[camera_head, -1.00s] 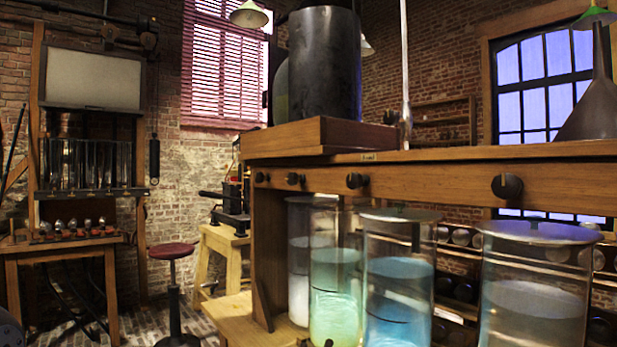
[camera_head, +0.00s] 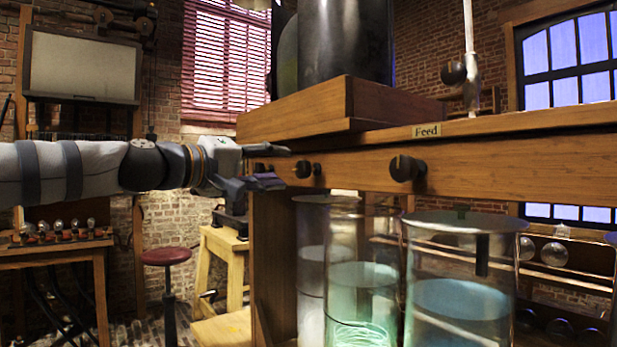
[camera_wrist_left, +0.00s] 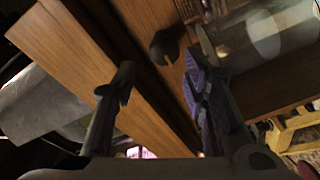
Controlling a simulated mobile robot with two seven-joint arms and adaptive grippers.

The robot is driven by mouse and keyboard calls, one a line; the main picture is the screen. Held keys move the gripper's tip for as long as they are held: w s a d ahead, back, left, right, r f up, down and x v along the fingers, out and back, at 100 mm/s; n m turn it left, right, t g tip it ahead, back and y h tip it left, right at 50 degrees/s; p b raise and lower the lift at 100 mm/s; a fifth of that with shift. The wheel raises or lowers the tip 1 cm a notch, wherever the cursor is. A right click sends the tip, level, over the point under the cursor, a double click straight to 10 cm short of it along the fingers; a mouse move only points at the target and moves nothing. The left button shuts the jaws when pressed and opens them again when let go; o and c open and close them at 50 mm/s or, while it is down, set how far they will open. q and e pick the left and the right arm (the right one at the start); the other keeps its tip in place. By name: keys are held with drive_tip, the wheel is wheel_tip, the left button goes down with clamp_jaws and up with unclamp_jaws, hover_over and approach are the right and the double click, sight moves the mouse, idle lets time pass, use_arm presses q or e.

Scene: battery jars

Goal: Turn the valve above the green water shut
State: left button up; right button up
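The green water stands in a glass jar (camera_head: 360,285), second from the left under the wooden rail. A dark round valve knob (camera_head: 303,169) sits on the rail's front face above it. My left gripper (camera_head: 279,167) reaches in from the left at knob height, just left of this knob and apart from it. It partly covers the leftmost knob. In the left wrist view the gripper (camera_wrist_left: 160,80) is open, with a gap between its fingers. A dark knob (camera_wrist_left: 165,46) lies ahead between the fingertips; I cannot tell for certain which knob. My right gripper is out of view.
A further knob (camera_head: 407,168) is on the rail above the blue-water jar (camera_head: 460,300). A pale jar (camera_head: 312,270) stands left of the green one. The wooden rail (camera_head: 500,155) carries a "Feed" label (camera_head: 426,131). A red stool (camera_head: 167,257) is on the floor at left.

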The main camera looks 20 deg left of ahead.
sight(298, 169)
use_arm(q)
drive_tip(key=x, duration=0.6)
drive_tip(key=shift+w+f, duration=0.3)
drive_tip(key=shift+f, duration=0.1)
drive_tip(key=shift+w+d+r, duration=0.2)
drive_tip(key=shift+w+d, duration=0.15)
drive_tip(key=shift+w, duration=0.15)
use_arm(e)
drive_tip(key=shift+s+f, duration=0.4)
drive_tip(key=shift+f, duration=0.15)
use_arm(q)
drive_tip(key=c, duration=0.9)
